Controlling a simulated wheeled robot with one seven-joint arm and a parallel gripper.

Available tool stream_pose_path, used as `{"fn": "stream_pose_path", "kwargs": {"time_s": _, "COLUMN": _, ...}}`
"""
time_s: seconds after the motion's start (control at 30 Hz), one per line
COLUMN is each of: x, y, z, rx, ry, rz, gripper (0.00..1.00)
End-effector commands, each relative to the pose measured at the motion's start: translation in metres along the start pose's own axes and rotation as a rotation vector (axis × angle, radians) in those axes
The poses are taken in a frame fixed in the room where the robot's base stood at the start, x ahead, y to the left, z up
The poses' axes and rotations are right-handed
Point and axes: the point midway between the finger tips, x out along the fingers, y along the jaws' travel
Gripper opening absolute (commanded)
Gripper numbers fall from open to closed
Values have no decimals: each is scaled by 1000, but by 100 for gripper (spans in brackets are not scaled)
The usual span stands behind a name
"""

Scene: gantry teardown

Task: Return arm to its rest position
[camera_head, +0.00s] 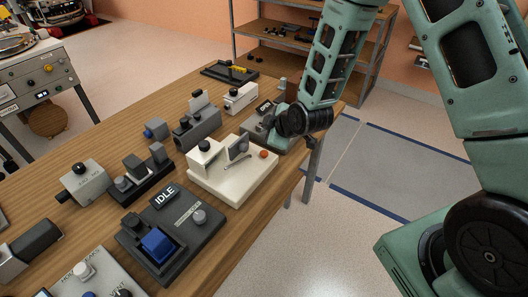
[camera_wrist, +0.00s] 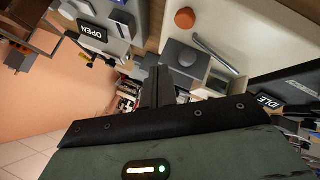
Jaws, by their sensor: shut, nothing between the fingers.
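My arm (camera_head: 335,60) reaches down from the top right in the head view. Its dark wrist end is over the right edge of the wooden bench, by the grey device with an OPEN display. In the wrist view my gripper (camera_wrist: 158,86) shows as two dark fingers pressed together, with nothing between them. The head view does not show the fingertips clearly, and I cannot tell whether they touch the device.
A cream device (camera_head: 230,183) with an orange knob (camera_head: 263,153) stands beside my wrist. An IDLE panel with a blue button (camera_head: 158,244) is nearer. Several small devices crowd the wooden bench (camera_head: 112,127). Metal shelving (camera_head: 270,28) stands behind. Floor at right is open.

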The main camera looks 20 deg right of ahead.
Motion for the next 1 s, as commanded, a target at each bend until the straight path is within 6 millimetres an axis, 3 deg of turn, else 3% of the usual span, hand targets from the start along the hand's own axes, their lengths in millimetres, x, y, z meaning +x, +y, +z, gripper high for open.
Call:
{"fn": "stream_pose_path", "kwargs": {"time_s": 0.43, "x": 0, "y": 0, "z": 0, "rx": 0, "ry": 0, "rz": 0, "gripper": 0}}
{"fn": "stream_pose_path", "kwargs": {"time_s": 0.57, "x": -13, "y": -8, "z": -17, "rx": 30, "ry": -4, "rz": -44, "gripper": 0}}
{"fn": "stream_pose_path", "kwargs": {"time_s": 0.67, "x": -40, "y": -25, "z": -41, "rx": 86, "ry": -29, "rz": -126, "gripper": 0}}
{"fn": "stream_pose_path", "kwargs": {"time_s": 0.8, "x": -99, "y": -65, "z": -72, "rx": 187, "ry": -118, "rz": -274, "gripper": 0}}
{"fn": "stream_pose_path", "kwargs": {"time_s": 1.0, "x": -197, "y": -122, "z": -86, "rx": 306, "ry": -316, "rz": -426, "gripper": 0}}
